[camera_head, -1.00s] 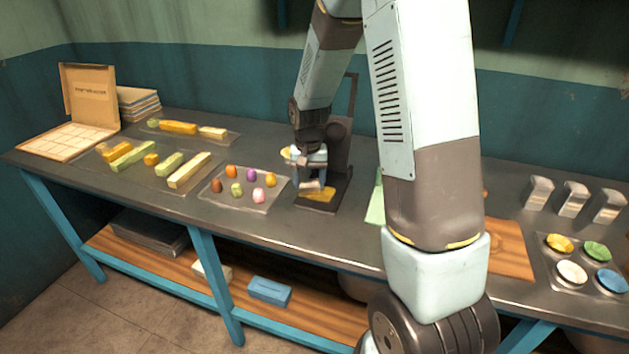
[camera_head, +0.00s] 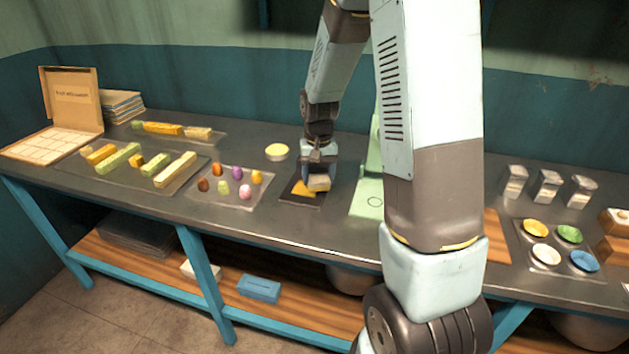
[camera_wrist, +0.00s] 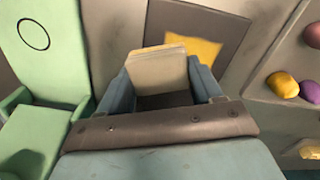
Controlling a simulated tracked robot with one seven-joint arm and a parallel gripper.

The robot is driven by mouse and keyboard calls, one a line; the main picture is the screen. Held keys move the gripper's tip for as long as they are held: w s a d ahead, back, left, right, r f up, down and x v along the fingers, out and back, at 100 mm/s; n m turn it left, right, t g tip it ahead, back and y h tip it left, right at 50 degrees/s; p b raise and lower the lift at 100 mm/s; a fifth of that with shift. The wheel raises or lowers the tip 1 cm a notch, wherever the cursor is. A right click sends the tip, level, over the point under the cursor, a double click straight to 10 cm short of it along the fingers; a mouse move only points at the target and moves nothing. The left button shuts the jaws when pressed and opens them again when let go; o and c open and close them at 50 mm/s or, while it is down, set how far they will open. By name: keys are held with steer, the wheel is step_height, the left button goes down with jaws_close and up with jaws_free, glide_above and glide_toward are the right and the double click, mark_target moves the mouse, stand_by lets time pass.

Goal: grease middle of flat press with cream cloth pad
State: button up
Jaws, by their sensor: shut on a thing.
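My gripper (camera_head: 319,172) is shut on a cream cloth pad (camera_head: 318,184), low over a dark flat plate (camera_head: 298,203) with a yellow patch (camera_head: 301,188). In the wrist view the pad (camera_wrist: 157,68) sits between the two blue-grey fingers. It covers the left part of the yellow patch (camera_wrist: 207,53) on the dark plate (camera_wrist: 178,20). I cannot tell whether the pad touches the plate. The plate's back side is partly hidden by my arm.
A green press (camera_head: 368,197) with a circle mark stands just right of the plate. A tray of coloured pieces (camera_head: 232,198) lies to the left. A pale yellow disc (camera_head: 277,152) lies behind. Colour dishes (camera_head: 545,255) are at the far right.

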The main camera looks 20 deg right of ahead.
steer(key=shift+r, duration=3.2)
steer(key=shift+s, duration=0.1)
